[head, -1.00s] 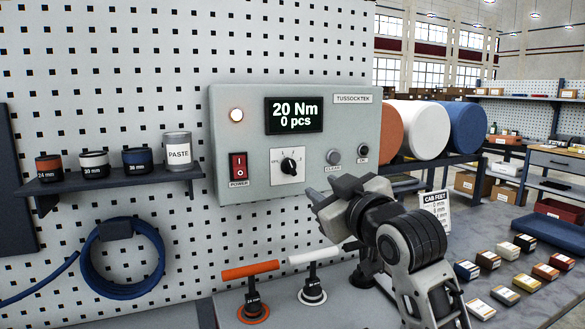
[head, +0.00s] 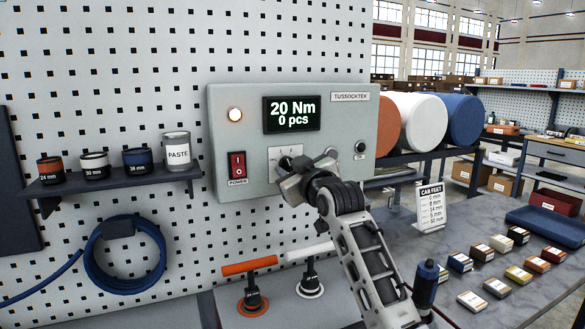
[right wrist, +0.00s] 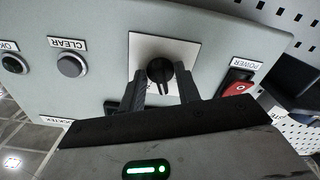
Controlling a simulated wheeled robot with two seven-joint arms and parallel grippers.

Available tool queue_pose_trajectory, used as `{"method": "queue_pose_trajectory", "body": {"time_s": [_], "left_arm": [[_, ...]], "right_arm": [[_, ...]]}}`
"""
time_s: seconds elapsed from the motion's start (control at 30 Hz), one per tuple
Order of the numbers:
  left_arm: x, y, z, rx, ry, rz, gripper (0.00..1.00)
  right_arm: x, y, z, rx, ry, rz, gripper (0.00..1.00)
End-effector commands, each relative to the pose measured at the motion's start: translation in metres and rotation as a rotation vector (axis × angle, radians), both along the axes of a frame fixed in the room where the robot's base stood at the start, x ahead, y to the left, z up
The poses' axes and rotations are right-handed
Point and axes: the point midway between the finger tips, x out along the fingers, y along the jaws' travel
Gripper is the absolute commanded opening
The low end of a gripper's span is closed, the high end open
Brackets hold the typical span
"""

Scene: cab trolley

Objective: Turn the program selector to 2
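The program selector, a black knob on a white dial plate, shows in the right wrist view (right wrist: 161,73). In the head view my right gripper (head: 288,178) covers the knob and much of its plate (head: 285,152). In the right wrist view the right gripper's two fingers (right wrist: 163,90) stand one on each side of the knob, with a gap to it. The gripper is open. The knob's pointer seems to face the panel's top; its number is not readable. The display (head: 291,114) reads 20 Nm, 0 pcs. My left gripper is not in view.
The red power switch (head: 237,165) is left of the selector. The OK button (head: 360,147) is to its right, and the CLEAR button (right wrist: 71,64) lies between. Orange (head: 249,266) and white (head: 309,251) T-handled tools stand below the control box.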

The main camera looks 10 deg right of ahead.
Motion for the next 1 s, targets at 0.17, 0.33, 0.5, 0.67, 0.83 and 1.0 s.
{"method": "queue_pose_trajectory", "body": {"time_s": [0.17, 0.33, 0.5, 0.67, 0.83, 1.0], "left_arm": [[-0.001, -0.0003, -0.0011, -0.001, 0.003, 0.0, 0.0], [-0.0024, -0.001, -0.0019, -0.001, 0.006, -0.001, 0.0], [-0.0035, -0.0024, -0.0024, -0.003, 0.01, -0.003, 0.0], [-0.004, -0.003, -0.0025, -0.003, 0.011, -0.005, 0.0], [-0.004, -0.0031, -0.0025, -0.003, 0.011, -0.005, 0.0], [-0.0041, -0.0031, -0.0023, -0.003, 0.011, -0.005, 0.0]], "right_arm": [[-0.0001, 0.0, -0.0001, 0.0, 0.0, 0.0, 0.3], [-0.0002, 0.0, -0.0004, 0.0, 0.0, 0.0, 0.0], [-0.0003, 0.0001, -0.0005, 0.004, 0.002, 0.0, 0.0], [-0.0003, 0.0, -0.0008, 0.034, 0.008, 0.0, 0.0], [-0.0004, 0.0005, -0.001, 0.119, 0.024, 0.001, 0.0], [-0.0004, 0.0006, -0.0013, 0.248, 0.051, 0.0, 0.0]]}}
